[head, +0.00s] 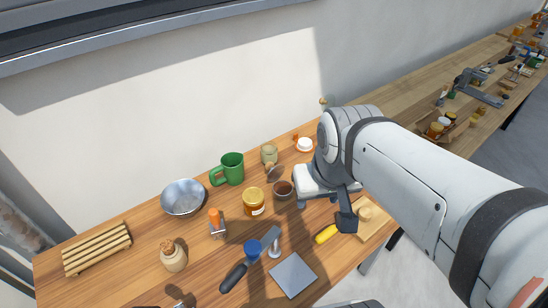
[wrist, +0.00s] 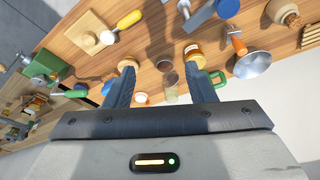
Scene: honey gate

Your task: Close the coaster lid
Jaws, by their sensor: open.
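A small round brown container with a dark inside, which looks like the coaster holder (head: 283,190), stands on the wooden table in the head view. A tilted round lid (head: 274,173) appears raised at its back edge. In the wrist view the container (wrist: 165,66) shows between my fingertips, with the brownish lid (wrist: 170,80) just below it in the picture. My gripper (head: 325,207) is open and empty, above the table to the right of the container in the head view. Its two dark fingers (wrist: 159,65) are spread apart in the wrist view. No contact with the lid is visible.
A honey jar (head: 253,202) and a green mug (head: 230,168) stand left of the container. A beige pot (head: 269,153) is behind it, and a white round item (head: 304,145) is behind right. A yellow-handled tool (head: 326,234) and grey plate (head: 293,275) lie in front.

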